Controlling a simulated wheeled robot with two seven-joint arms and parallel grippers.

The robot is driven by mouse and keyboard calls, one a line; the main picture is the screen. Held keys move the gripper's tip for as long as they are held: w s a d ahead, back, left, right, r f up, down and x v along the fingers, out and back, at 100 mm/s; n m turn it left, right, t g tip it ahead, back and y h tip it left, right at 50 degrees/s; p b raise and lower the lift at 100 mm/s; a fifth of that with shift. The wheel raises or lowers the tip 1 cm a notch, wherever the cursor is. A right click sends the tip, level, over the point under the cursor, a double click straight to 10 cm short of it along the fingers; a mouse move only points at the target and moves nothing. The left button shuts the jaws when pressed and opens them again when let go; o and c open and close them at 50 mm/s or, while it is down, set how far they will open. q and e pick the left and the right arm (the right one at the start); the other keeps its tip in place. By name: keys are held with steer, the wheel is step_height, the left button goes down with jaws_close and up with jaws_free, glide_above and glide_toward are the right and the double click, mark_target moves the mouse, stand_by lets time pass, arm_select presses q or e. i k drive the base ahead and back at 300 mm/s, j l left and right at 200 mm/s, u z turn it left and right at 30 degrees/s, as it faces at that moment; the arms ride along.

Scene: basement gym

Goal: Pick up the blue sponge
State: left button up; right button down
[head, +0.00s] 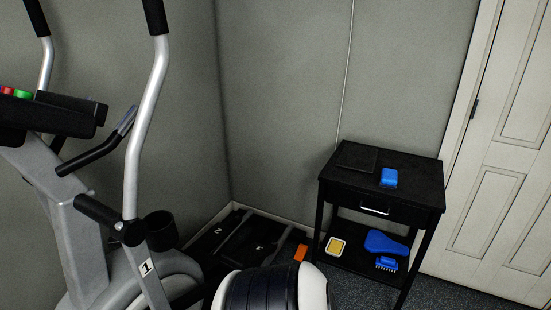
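Neither of my grippers shows in the head view. A black ribbed and white part at the bottom edge looks like part of my own arm.
A black flat item (357,157) lies on the table's back left. The lower shelf holds a blue flat item (386,243), a blue brush (386,264) and a yellow-and-white item (336,246). An elliptical machine (139,135) fills the left. A white door (489,210) stands right.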

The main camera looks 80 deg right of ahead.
mark_target(388, 177)
steer(key=z, duration=3.6)
steer(key=u, duration=3.05)
steer(key=z, duration=2.95)
steer(key=i+l+z, duration=0.15)
steer(key=i+j, duration=0.05)
